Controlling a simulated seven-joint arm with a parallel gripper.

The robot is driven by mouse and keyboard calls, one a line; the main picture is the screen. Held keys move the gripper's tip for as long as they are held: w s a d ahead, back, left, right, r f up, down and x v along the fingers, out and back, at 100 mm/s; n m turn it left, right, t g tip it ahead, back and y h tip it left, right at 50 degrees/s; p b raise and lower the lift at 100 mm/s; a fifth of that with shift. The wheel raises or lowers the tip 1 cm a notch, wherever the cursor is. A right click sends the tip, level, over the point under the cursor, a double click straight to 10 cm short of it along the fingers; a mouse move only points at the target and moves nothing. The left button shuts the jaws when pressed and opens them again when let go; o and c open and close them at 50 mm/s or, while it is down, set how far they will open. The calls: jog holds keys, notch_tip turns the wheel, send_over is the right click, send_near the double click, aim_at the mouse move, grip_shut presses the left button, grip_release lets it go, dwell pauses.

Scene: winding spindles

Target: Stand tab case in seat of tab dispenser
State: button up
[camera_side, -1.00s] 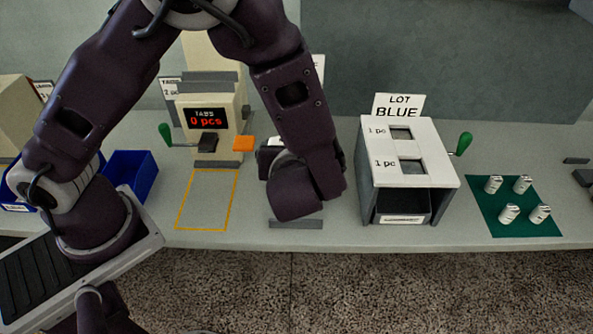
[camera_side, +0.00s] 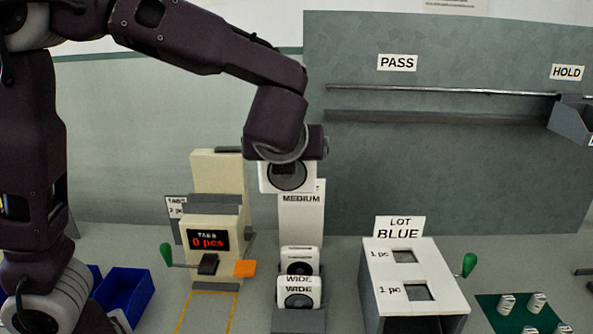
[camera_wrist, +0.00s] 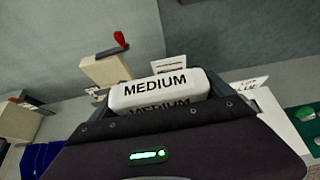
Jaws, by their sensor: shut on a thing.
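My gripper (camera_side: 287,150) is shut on a white tab case (camera_side: 266,178) with a dark round face, held in the air above the case rack. In the wrist view the held case (camera_wrist: 155,90) reads MEDIUM. The beige tab dispenser (camera_side: 218,170) stands left of and below my gripper. Its display (camera_side: 208,240) reads "TABS 0 pcs". A grey channel-like part (camera_side: 216,205) crosses its upper front; I cannot make out the inside of the seat. The held case is apart from the dispenser.
Two white WIDE cases (camera_side: 299,292) stand in a grey rack (camera_side: 298,321) beneath my gripper. The dispenser has a green-knobbed crank (camera_side: 166,255) and an orange block (camera_side: 245,268). A LOT BLUE box (camera_side: 415,275) stands right. A blue bin (camera_side: 125,292) stands left.

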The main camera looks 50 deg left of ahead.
jog(key=w+a, duration=0.2)
jog(key=a, duration=1.4)
jog(key=s+a+f, duration=0.4)
jog(key=a+f, duration=0.1)
jog(key=a, duration=0.4)
jog(key=shift+s+a, duration=0.3)
jog(key=shift+r, duration=0.1)
jog(key=shift+f, duration=2.95)
jog(key=shift+f, duration=0.6)
jog(key=shift+f, duration=0.3)
jog(key=shift+f, duration=0.65)
jog(key=shift+f, duration=0.3)
